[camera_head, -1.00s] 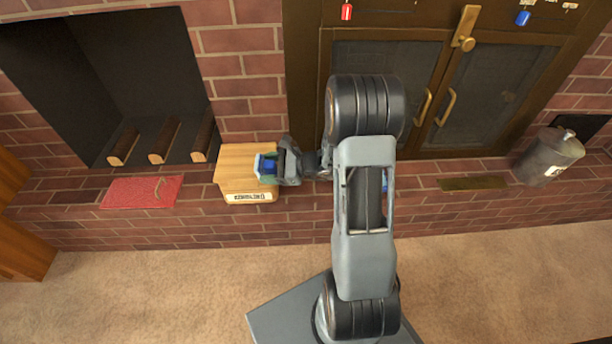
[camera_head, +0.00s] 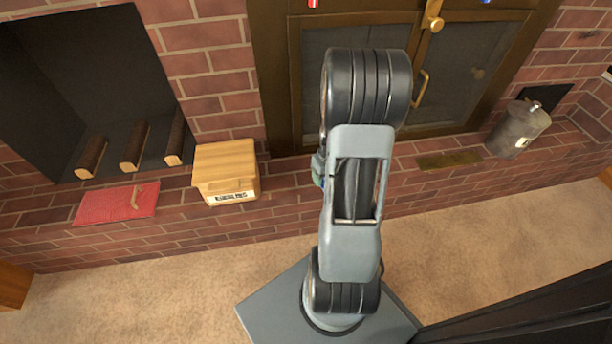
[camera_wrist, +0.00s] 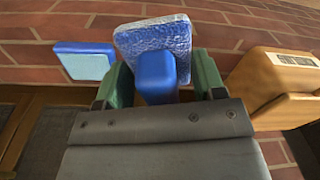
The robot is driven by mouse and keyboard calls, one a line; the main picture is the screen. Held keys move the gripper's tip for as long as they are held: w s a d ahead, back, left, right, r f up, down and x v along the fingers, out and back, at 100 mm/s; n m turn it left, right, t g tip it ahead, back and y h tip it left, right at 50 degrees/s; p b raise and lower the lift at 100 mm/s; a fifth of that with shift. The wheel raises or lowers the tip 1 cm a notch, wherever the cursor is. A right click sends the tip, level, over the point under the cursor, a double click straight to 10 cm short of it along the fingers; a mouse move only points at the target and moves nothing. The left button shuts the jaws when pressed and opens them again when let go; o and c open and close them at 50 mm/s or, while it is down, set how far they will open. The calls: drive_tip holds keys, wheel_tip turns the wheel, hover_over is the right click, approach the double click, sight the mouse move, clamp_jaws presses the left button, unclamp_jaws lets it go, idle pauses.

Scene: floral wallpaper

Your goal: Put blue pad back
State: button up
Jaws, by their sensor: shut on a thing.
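My gripper (camera_wrist: 160,80), with green fingers, is shut on the blue handle of a blue pad with a pale, textured face (camera_wrist: 152,38) in the wrist view. A second blue block with a light blue face (camera_wrist: 85,61) is just left of the gripper there, apart from the held pad. In the head view my arm hides nearly all of the gripper and both blue things; only a bit of green and blue shows at the arm's left edge.
A wooden box (camera_head: 224,170) with a label stands on the brick ledge, left of my arm; it also shows in the wrist view (camera_wrist: 272,78). A red pad (camera_head: 115,204) lies further left. A metal canister (camera_head: 519,130) stands on the right. Glass doors (camera_head: 350,85) are behind my arm.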

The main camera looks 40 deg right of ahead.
drive_tip(key=shift+w+d+n+t, duration=0.1)
drive_tip(key=shift+d+n+t, duration=0.3)
drive_tip(key=shift+n+t, duration=0.1)
drive_tip(key=w+f+b, duration=0.3)
drive_tip(key=w+f, duration=0.1)
drive_tip(key=w, duration=0.4)
drive_tip(key=b, duration=0.2)
hover_over(305, 175)
drive_tip(key=s, duration=0.1)
drive_tip(key=f, duration=0.5)
drive_tip(key=shift+s, duration=0.2)
drive_tip(key=shift+w+f+b, duration=0.3)
drive_tip(key=shift+f+b, duration=0.1)
drive_tip(key=shift+f, duration=0.05)
wheel_tip(305, 175, down, 3)
drive_tip(key=shift+w+f+b, duration=0.15)
drive_tip(key=shift+b, duration=0.95)
